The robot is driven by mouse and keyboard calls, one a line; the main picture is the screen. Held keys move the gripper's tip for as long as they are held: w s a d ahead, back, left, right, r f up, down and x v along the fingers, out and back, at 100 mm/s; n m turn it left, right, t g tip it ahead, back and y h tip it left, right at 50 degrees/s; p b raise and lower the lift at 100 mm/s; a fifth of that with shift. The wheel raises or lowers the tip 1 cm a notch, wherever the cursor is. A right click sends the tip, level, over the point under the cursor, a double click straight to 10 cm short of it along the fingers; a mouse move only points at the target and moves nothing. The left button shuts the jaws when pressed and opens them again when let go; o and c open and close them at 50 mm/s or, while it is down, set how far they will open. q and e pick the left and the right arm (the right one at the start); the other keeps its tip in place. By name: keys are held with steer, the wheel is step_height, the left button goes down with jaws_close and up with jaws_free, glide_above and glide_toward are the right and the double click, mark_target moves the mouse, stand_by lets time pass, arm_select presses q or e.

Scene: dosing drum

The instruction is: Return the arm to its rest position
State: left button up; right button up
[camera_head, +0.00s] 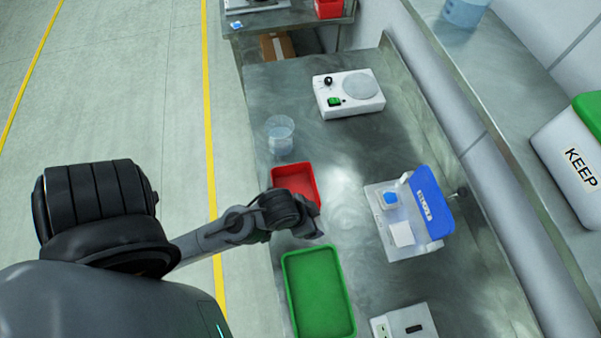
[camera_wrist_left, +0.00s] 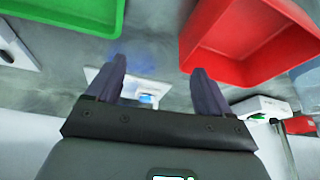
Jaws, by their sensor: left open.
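My left arm (camera_head: 215,237) reaches in from the left over the steel workbench. Its gripper (camera_head: 312,231) is above the bench between the red tray (camera_head: 293,171) and the green tray (camera_head: 318,292). In the left wrist view the two dark fingers (camera_wrist_left: 158,80) stand apart with nothing held between them. That view shows the green tray (camera_wrist_left: 70,12) at upper left and the red tray (camera_wrist_left: 245,45) at upper right. The wrist partly hides the red tray in the head view. My right gripper is in neither view.
A clear beaker (camera_head: 280,134) stands behind the red tray. A white device with a round plate (camera_head: 348,94) is farther back. A blue-lidded white device (camera_head: 430,205) is at right. Another white device (camera_head: 404,323) stands at the front. Open floor lies left of the bench.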

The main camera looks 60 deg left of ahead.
arm_select(q)
steer(key=shift+s+a+r+g, duration=0.15)
steer(key=shift+s+r+g, duration=0.15)
steer(key=shift+s, duration=0.4)
steer(key=shift+s+a+r+g, duration=0.15)
steer(key=shift+s+g, duration=0.15)
steer(key=shift+s, duration=0.35)
